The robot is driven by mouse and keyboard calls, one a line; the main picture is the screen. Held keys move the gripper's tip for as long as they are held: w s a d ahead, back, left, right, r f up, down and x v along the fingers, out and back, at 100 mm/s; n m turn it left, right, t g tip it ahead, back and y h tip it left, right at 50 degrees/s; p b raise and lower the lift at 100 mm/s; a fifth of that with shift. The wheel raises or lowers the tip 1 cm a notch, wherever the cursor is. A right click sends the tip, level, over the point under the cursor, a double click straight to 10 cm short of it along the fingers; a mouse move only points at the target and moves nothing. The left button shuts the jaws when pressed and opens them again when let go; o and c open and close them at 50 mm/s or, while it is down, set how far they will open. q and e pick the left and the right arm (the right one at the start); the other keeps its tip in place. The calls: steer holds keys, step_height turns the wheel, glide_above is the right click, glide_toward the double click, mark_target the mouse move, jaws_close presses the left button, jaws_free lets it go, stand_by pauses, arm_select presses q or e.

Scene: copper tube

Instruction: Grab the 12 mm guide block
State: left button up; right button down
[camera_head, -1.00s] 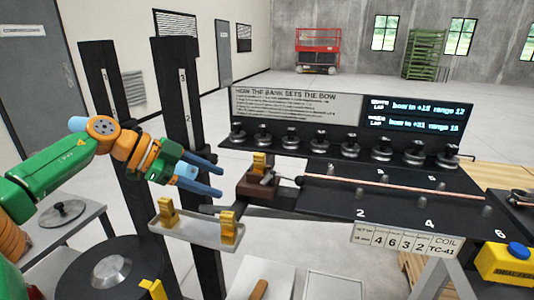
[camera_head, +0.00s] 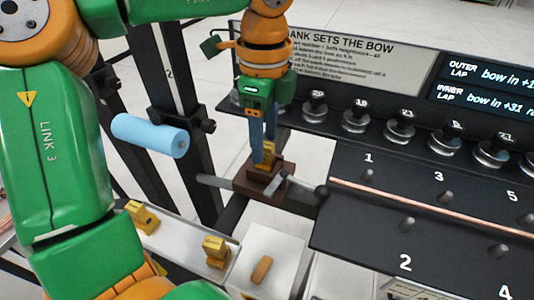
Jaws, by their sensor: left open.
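A small yellow block (camera_head: 267,160) stands in a brown holder (camera_head: 250,183) at the left end of the copper tube (camera_head: 430,207). Two similar yellow blocks lie on the pale tray: one to the left (camera_head: 141,216), one to the right (camera_head: 215,251). I cannot read any size on them, so I cannot tell which is the 12 mm one. My left gripper (camera_head: 264,150) points down at the block in the holder, with its blue-grey fingers open. The fingertips are at the block's top and partly cover it. I cannot tell whether they touch it. My right gripper is out of view.
A black board (camera_head: 345,245) with numbered pegs fills the right. Behind it runs a row of metal knobs (camera_head: 401,127) under a sign panel. A dark post with a light-blue cylinder (camera_head: 150,135) stands left. A pale bin (camera_head: 270,245) holds a wooden-coloured piece (camera_head: 262,269).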

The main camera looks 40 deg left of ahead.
mark_target(265, 143)
arm_select(q)
step_height(265, 143, down, 3)
steer(key=shift+w+a+f, duration=0.2)
steer(key=shift+w, duration=0.3)
steer(key=shift+c, duration=0.4)
steer(key=c, duration=0.4)
steer(key=shift+s, duration=0.35)
jaws_close()
steer(key=shift+w, duration=0.1)
steer(key=shift+w+r, duration=0.15)
steer(key=shift+r, duration=0.05)
